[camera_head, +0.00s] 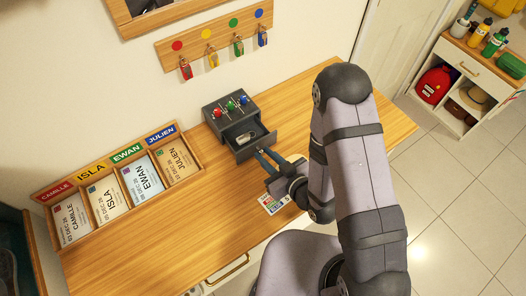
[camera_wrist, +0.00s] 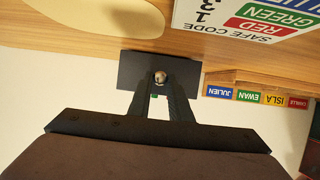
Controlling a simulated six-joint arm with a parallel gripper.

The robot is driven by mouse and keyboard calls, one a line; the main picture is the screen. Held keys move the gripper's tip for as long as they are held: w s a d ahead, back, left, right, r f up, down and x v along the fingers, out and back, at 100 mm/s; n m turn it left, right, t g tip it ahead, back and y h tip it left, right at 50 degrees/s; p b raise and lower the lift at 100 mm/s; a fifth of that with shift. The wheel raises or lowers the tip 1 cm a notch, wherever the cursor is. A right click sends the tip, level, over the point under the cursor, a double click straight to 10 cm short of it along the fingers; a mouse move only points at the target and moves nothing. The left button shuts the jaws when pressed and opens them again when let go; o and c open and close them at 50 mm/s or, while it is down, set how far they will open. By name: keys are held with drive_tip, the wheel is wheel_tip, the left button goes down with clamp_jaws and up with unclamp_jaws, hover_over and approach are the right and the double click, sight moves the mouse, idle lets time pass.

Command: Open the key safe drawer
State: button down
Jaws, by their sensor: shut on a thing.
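The key safe (camera_head: 226,108) is a dark grey box on the wooden desk, with red, green and blue knobs on levers on top. Its drawer (camera_head: 249,148) stands out from the front, its inside showing, with a small pale object (camera_head: 243,138) in it. My gripper (camera_head: 262,156) is at the drawer front. In the wrist view my gripper (camera_wrist: 159,88) is shut on the round metal drawer knob (camera_wrist: 160,77), against the dark drawer front (camera_wrist: 128,70). The fingers hide part of the knob.
A safe code card (camera_head: 272,204) lies on the desk below my gripper. A rack of name cards (camera_head: 121,184) stands at the left. Several keys hang on a wall board (camera_head: 214,42) above. The desk's right side (camera_head: 300,82) is clear.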

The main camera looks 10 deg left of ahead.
drive_tip(key=c, duration=1.6)
unclamp_jaws()
drive_tip(key=shift+r, duration=0.1)
wheel_tip(320, 180, up, 10)
drive_tip(key=p, duration=1)
